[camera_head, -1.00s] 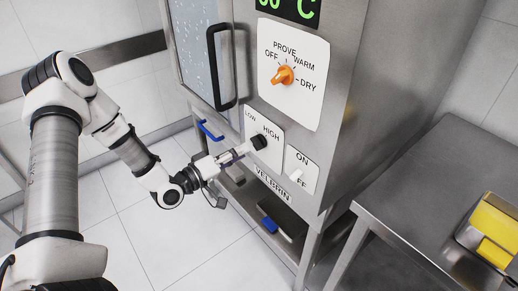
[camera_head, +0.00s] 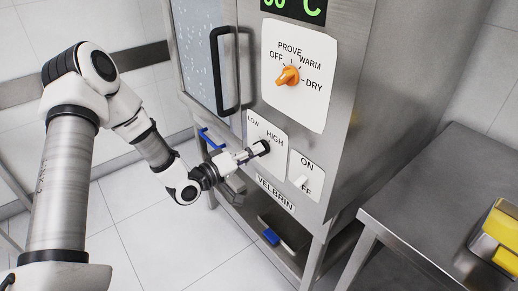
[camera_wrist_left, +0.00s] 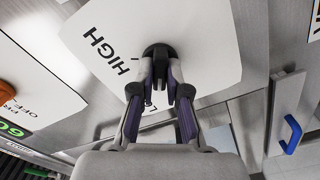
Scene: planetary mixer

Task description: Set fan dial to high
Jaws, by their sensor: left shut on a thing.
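The fan dial (camera_head: 265,146) is a small black knob on a white plate (camera_head: 281,134) marked LOW and HIGH. It sits on the steel front of the cabinet, just below the word HIGH. My left gripper (camera_head: 258,151) is shut on the dial from the front left. The wrist view shows the dial (camera_wrist_left: 158,50) at the tips of the left fingers (camera_wrist_left: 160,88), with HIGH to its left. The LOW label is mostly hidden behind the fingers there. Which way the dial points cannot be made out. My right gripper is not in view.
An orange mode knob (camera_head: 289,76) sits above on its own plate. A white ON switch (camera_head: 301,181) is close to the right of the dial. The door handle (camera_head: 219,70) is up to the left. A steel table (camera_head: 440,200) stands at the right.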

